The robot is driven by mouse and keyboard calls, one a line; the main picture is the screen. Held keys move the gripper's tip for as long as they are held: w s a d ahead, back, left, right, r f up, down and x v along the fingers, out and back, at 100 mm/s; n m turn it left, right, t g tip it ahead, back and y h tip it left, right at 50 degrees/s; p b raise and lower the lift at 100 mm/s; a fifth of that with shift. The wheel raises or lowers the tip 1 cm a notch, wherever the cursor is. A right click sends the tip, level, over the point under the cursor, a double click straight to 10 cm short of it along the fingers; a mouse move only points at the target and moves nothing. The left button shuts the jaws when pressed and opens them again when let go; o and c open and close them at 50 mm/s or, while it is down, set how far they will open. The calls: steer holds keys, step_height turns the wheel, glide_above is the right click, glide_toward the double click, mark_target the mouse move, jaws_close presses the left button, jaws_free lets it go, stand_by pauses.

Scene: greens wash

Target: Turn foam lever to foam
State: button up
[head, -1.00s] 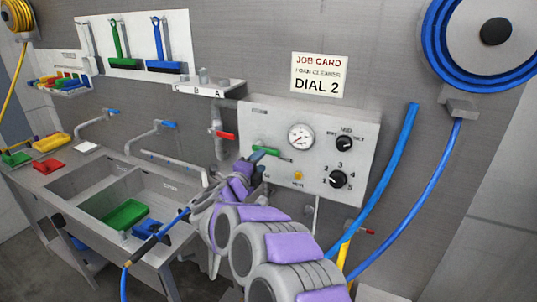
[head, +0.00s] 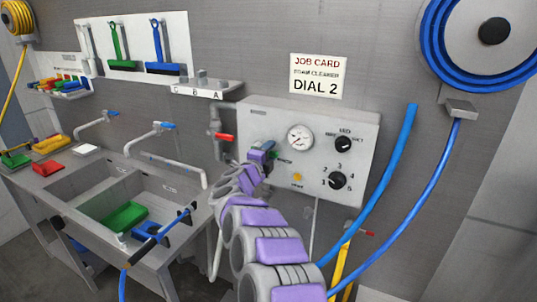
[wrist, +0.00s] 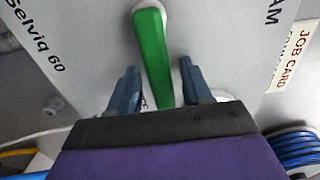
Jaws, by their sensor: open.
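The green foam lever (wrist: 155,55) shows in the wrist view, running from its pivot at the top down between my two fingers. My gripper (wrist: 160,68) is open, one blue-grey finger on each side of the lever, with visible gaps. In the head view my gripper (head: 263,151) is at the left part of the grey foam cleaner panel (head: 312,122) and hides most of the lever. A black dial (head: 337,180) with numbers and a smaller black knob (head: 343,144) are on the panel's right side.
A pressure gauge (head: 300,138) and a yellow button (head: 297,177) are close to my gripper. A red-handled valve (head: 222,136) is on the pipe at left. Blue hoses hang at right. The sink (head: 105,190) is at lower left.

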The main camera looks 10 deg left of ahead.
steer(key=shift+a, duration=0.1)
steer(key=shift+c, duration=0.2)
steer(key=shift+a, duration=0.15)
steer(key=c, duration=0.4)
steer(key=shift+f, duration=0.1)
jaws_close()
steer(key=shift+d, duration=0.2)
